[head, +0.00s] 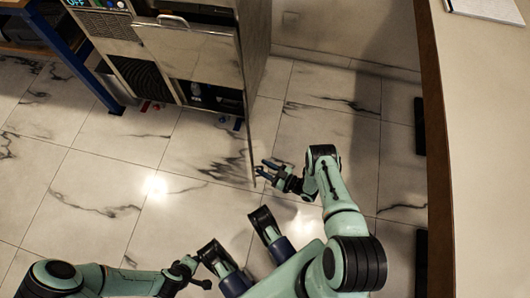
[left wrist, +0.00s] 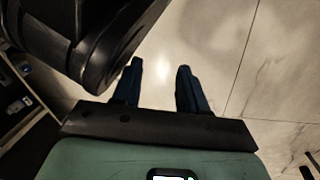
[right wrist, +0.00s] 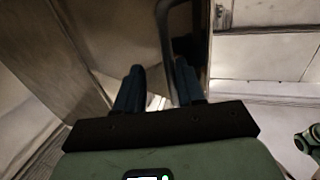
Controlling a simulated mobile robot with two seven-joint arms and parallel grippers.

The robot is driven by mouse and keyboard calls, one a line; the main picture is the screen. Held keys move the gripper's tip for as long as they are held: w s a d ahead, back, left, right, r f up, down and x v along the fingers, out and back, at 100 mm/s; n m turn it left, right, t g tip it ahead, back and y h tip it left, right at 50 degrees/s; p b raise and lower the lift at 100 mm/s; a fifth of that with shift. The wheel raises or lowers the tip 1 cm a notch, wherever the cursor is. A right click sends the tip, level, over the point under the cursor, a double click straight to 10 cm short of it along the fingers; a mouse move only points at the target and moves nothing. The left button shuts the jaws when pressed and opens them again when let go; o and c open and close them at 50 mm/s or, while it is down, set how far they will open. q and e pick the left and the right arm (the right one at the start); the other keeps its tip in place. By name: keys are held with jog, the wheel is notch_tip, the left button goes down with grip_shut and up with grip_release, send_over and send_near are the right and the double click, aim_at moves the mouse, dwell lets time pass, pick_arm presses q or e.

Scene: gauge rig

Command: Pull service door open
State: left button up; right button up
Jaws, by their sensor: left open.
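The service door (head: 247,120) shows nearly edge-on in the head view as a thin metal panel, standing out from the right side of the metal cabinet (head: 190,50). My right gripper (head: 264,169) is just right of the door's near end. In the right wrist view a dark curved handle (right wrist: 165,28) reaches down by the right finger of the right gripper (right wrist: 160,85); the fingers are apart, and I cannot tell whether they touch it. My left gripper (left wrist: 160,75) is open and empty above the floor in the left wrist view.
Dark items (head: 205,95) show inside the cabinet's lower opening. A blue-legged table (head: 75,65) stands at left. A pale counter (head: 485,150) with a dark edge runs along the right.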

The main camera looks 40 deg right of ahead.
jog(key=shift+s, duration=0.1)
pick_arm(q)
jog(key=shift+t, duration=0.7)
jog(key=w+r, duration=0.1)
jog(key=w+r+p, duration=0.2)
jog(key=shift+w+d+r, duration=0.25)
jog(key=shift+w+d, duration=0.05)
jog(key=shift+w, duration=0.1)
pick_arm(e)
jog(key=v, duration=1.3)
